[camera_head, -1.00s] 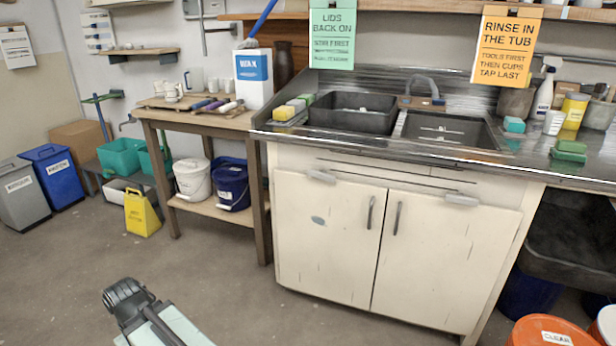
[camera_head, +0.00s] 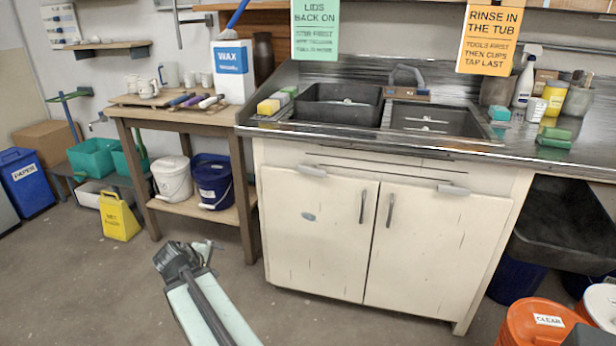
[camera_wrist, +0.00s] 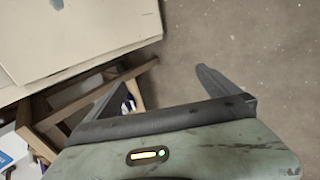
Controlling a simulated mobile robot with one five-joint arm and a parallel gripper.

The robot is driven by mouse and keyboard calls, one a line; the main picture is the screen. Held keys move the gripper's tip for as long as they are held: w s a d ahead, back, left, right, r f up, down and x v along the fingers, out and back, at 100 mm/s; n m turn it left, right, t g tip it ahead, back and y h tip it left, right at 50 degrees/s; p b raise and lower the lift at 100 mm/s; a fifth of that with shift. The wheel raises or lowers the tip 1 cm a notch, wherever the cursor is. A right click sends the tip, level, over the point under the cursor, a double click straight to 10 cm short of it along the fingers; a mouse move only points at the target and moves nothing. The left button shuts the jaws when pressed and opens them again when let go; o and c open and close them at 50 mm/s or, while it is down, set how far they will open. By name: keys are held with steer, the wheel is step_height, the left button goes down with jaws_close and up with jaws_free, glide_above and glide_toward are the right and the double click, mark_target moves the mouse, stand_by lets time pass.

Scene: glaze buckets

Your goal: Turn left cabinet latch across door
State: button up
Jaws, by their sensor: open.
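The left cabinet latch (camera_head: 312,171) is a small pale grey bar. It lies nearly level at the top edge of the left cabinet door (camera_head: 312,235), tilted slightly down to the right. Both cream doors look shut. My gripper (camera_head: 206,249) is low over the floor, left of the cabinet and well apart from the latch. In the wrist view my gripper (camera_wrist: 160,80) is open, with two dark fingers spread and nothing between them. The wrist view shows a cream cabinet surface (camera_wrist: 80,35) at upper left; I cannot make out the left latch there.
A similar right latch (camera_head: 453,190) sits atop the right door (camera_head: 430,245). A wooden table (camera_head: 180,118) stands left of the cabinet, with a white bucket (camera_head: 172,181) and blue bucket (camera_head: 212,183) on its shelf. An orange bucket (camera_head: 520,325) stands at lower right. Floor before the cabinet is clear.

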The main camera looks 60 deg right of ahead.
steer(key=s+d+r+n+h, duration=0.3)
steer(key=d+r, duration=0.2)
steer(key=d, duration=0.5)
steer(key=s+d+r+n+h, duration=0.3)
steer(key=s+d+r, duration=0.15)
steer(key=d, duration=0.65)
steer(key=n+t+h, duration=0.2)
steer(key=n+h, duration=0.2)
steer(key=n, duration=0.6)
glide_toward(311, 173)
steer(key=d, duration=0.2)
steer(key=x, duration=0.6)
steer(key=shift+w+d, duration=0.2)
steer(key=shift+w, duration=0.1)
steer(key=shift+a, duration=0.1)
steer(key=c, duration=1)
